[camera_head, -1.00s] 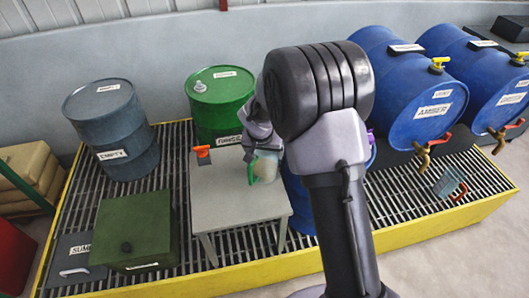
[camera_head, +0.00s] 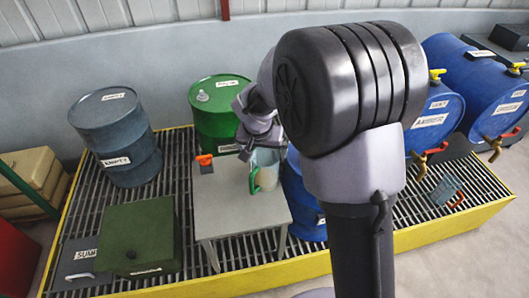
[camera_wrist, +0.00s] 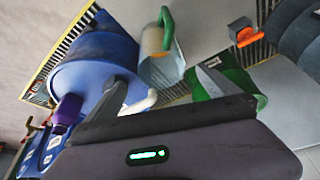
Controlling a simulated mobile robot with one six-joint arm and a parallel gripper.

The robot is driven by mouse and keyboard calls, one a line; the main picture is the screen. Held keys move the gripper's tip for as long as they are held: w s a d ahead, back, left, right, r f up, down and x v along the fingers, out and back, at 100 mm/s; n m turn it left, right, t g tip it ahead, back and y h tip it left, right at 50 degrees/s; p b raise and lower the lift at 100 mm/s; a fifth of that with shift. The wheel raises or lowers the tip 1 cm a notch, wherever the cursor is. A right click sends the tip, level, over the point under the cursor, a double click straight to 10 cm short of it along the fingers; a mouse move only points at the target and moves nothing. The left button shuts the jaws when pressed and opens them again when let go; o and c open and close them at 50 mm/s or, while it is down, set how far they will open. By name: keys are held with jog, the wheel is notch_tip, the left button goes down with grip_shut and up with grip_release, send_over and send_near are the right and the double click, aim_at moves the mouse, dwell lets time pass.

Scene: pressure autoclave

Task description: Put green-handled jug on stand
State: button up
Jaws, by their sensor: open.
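The pale, translucent jug with a green handle (camera_head: 268,172) is upright on the grey stand (camera_head: 228,212), near its far right edge. In the wrist view the jug (camera_wrist: 161,62) shows tilted by the camera angle, with its green handle (camera_wrist: 167,26) at the top. My gripper (camera_head: 250,146) is open, behind and just above the jug in the head view. In the wrist view its two spread fingers (camera_wrist: 160,90) have the jug beyond them, and nothing is visibly held. Whether a finger touches the jug cannot be told.
A small orange-topped item (camera_head: 204,162) sits at the stand's far left corner. A green drum (camera_head: 218,112) is behind the stand and a blue drum (camera_head: 304,200) is close on its right. A green box (camera_head: 138,238) is left. My arm hides part of the right side.

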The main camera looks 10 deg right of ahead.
jog(key=s+r+y, duration=0.2)
jog(key=s+r, duration=1.3)
jog(key=s, duration=0.3)
jog(key=s+a+r+t+y, duration=0.1)
jog(key=s+a, duration=0.1)
jog(key=s, duration=0.9)
jog(key=shift+s+a+t+y, duration=0.15)
jog(key=shift+a+t+y, duration=0.15)
jog(key=shift+y, duration=0.1)
